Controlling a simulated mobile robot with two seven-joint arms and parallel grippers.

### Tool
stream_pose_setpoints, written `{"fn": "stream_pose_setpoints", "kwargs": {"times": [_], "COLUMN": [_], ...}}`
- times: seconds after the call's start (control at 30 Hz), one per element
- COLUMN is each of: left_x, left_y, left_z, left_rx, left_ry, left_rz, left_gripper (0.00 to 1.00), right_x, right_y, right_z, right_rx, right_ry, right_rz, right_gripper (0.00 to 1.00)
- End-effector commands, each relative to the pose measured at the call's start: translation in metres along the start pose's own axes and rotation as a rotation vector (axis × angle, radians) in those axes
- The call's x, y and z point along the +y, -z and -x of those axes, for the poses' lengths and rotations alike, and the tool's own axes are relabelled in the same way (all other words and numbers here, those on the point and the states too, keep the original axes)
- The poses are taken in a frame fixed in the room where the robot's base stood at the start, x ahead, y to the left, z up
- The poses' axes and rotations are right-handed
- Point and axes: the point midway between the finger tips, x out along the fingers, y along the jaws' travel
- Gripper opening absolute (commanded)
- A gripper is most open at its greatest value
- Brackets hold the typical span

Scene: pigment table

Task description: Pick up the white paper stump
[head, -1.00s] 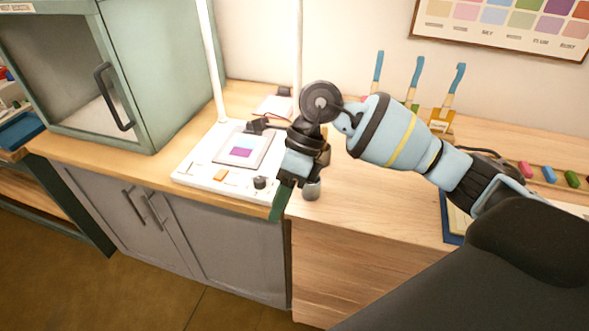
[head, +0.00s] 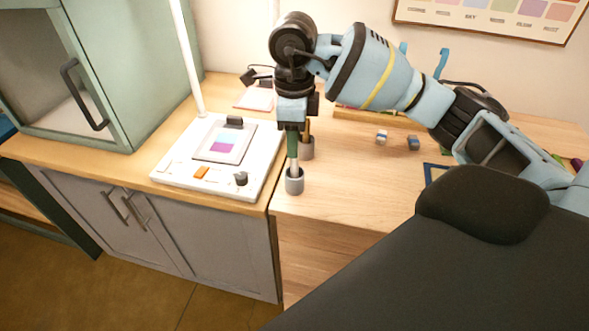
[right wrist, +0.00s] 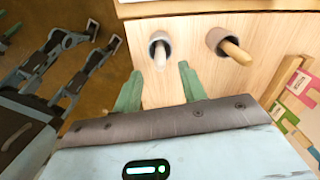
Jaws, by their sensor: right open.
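The white paper stump (right wrist: 162,52) stands in a small grey cup (right wrist: 158,38) in the right wrist view. In the head view the stump (head: 293,164) shows just above its cup (head: 294,184), near the front left corner of the wooden table. My right gripper (right wrist: 159,84) is open and empty, its two green fingers pointing toward the stump. The stump lies in line with the gap, ahead of the fingertips. In the head view the right gripper (head: 291,141) hangs down over the cup, its fingers partly hidden.
A second grey cup (head: 307,150) with a tan stick (right wrist: 234,50) stands close behind. A white light panel (head: 259,172) is on the left, beside a green cabinet (head: 130,75). Two small blocks (head: 381,137) lie to the right. The table front right of the cups is clear.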

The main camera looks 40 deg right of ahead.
Motion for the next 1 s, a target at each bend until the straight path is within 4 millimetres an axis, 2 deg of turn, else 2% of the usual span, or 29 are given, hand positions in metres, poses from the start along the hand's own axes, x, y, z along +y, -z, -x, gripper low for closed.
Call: {"fn": "stream_pose_setpoints", "kwargs": {"times": [0.17,0.5,0.77,1.0], "left_x": [0.000,-0.001,-0.001,-0.001], "left_y": [0.003,0.008,0.006,0.005], "left_z": [0.001,0.002,0.002,0.003], "left_rx": [0.005,0.014,0.010,0.009], "left_ry": [0.001,0.002,0.002,0.002], "left_rz": [-0.001,-0.003,-0.003,-0.003], "left_gripper": [0.48,0.48,0.48,0.48], "right_x": [0.000,0.000,0.000,0.000], "right_y": [0.001,0.002,0.002,0.002], "right_z": [-0.007,-0.049,-0.052,-0.051], "right_rx": [0.000,-0.002,-0.002,-0.002], "right_ry": [-0.001,0.000,0.000,0.000], "right_rz": [0.000,0.000,0.001,0.001], "right_gripper": [0.42,0.42,0.42,0.13]}}
